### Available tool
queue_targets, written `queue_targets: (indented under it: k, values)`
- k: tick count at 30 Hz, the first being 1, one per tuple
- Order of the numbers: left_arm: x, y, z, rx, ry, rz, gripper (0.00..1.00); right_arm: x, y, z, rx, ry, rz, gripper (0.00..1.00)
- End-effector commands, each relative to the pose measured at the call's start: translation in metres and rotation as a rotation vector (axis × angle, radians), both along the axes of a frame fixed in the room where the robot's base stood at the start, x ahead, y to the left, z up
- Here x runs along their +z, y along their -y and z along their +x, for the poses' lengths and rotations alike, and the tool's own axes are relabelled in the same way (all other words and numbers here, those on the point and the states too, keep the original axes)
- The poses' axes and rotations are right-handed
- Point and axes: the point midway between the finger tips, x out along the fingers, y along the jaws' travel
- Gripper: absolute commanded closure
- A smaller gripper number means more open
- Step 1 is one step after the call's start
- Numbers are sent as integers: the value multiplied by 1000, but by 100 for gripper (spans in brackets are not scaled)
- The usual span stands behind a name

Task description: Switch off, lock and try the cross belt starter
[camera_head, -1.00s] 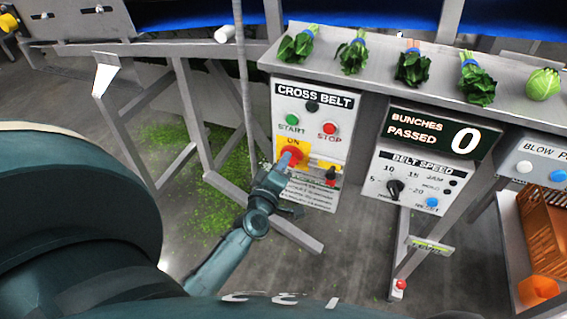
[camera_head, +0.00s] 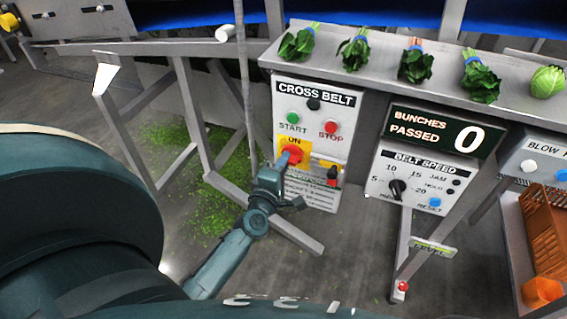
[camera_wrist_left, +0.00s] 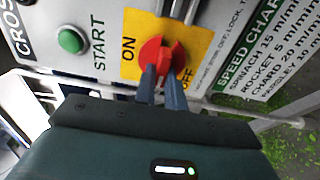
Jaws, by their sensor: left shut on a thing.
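The cross belt starter box (camera_head: 338,108) is a pale panel with a green START button (camera_head: 293,118) and a red STOP button (camera_head: 331,128). Below them is a red rotary switch (camera_head: 294,155) on a yellow plate marked ON; the left wrist view also shows OFF on this plate (camera_wrist_left: 130,62). My left gripper (camera_head: 286,164) has its fingers closed on the red knob, which also shows in the left wrist view (camera_wrist_left: 157,50). A red and black item (camera_head: 332,174), perhaps the padlock, sits at the box's lower right. My right gripper is not in view.
A belt speed panel (camera_head: 410,178) and a bunches counter reading 0 (camera_head: 436,134) stand right of the box. Bunches of greens (camera_head: 414,65) lie on the ledge above. A grey post (camera_head: 244,80) rises close to my left gripper. An orange crate (camera_head: 549,225) is at far right.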

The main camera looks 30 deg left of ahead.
Motion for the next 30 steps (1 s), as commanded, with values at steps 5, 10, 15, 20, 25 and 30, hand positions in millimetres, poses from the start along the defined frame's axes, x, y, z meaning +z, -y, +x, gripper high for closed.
queue_targets:
  k: [5,10,15,20,25,30]
  values:
    - [0,0,0,2,1,-6,100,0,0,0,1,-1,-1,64]
    - [0,0,0,2,1,-5,81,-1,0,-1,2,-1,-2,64]
    - [0,0,0,1,1,-3,67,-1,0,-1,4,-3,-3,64]
    - [0,0,0,1,1,-3,67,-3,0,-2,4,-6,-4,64]
    - [-1,1,-5,0,-1,-2,67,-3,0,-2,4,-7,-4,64]
    - [-2,8,-31,-1,-3,-3,67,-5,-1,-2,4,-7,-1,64]
